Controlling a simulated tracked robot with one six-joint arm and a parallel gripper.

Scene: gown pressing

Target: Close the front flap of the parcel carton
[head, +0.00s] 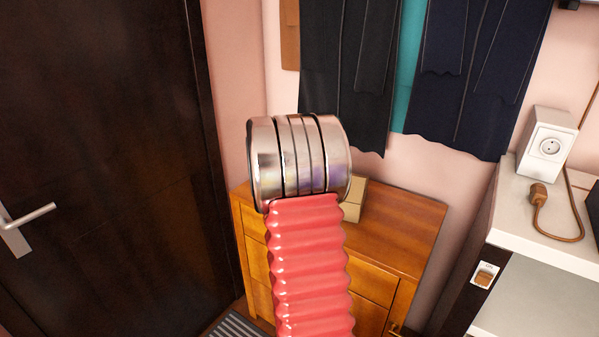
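A small tan box (353,203), probably the parcel carton, sits on top of the wooden cabinet (408,225). My red ribbed arm with its metal joint stands in front of it and hides most of it. Only its right part shows, so I cannot tell how its front flap stands. My gripper does not show in the head view.
A dark door with a lever handle (30,230) is at the left. Dark gowns (350,70) hang on the wall above the cabinet. At the right, a pale counter (520,215) holds a white socket box (547,143) and a brown plug with cord (540,195).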

